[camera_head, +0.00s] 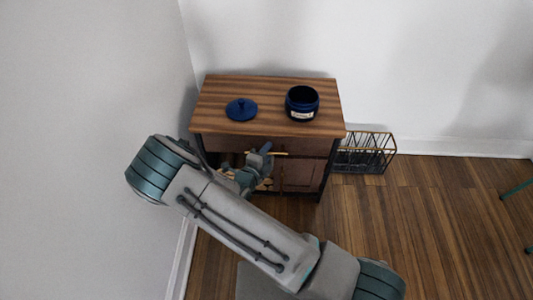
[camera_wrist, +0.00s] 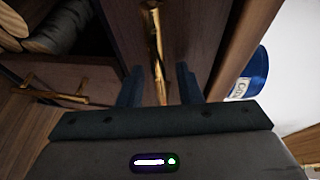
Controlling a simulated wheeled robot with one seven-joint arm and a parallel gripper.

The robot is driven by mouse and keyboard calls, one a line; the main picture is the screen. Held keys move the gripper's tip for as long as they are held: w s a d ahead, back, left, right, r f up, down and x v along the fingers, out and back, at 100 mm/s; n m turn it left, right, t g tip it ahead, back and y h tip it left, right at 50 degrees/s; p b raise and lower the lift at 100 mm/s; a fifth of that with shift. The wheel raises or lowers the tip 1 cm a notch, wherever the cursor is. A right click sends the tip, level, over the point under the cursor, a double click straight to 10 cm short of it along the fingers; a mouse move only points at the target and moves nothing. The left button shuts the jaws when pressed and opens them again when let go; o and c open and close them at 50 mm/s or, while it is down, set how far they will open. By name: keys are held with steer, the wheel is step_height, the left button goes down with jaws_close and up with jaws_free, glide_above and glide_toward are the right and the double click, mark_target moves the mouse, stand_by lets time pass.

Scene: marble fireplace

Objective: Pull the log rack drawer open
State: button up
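The log rack is a wooden cabinet (camera_head: 225,90) with a striped top. Its drawer (camera_head: 310,146) runs just under the top and looks shut in the head view. The drawer's brass handle (camera_head: 280,153) is partly hidden by my gripper (camera_head: 262,155). In the wrist view the handle (camera_wrist: 155,45) stands out from the drawer front (camera_wrist: 190,25). My gripper (camera_wrist: 159,88) is open there, one finger on each side of the handle's near end, with visible gaps. Whether the fingers reach fully around it I cannot tell.
Logs (camera_wrist: 55,25) lie in the open bay below the drawer, near another brass handle (camera_wrist: 50,92). A blue jar (camera_head: 302,103) and a blue lid (camera_head: 241,109) sit on top. A wire basket (camera_head: 365,155) stands at right.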

jaws_close()
steer(key=s+p, duration=0.7)
steer(key=s, duration=1.1)
steer(key=shift+a, duration=0.3)
steer(key=shift+w, duration=0.1)
jaws_free()
steer(key=p+v, duration=0.2)
steer(key=v, duration=1.2)
steer(key=shift+w, duration=0.1)
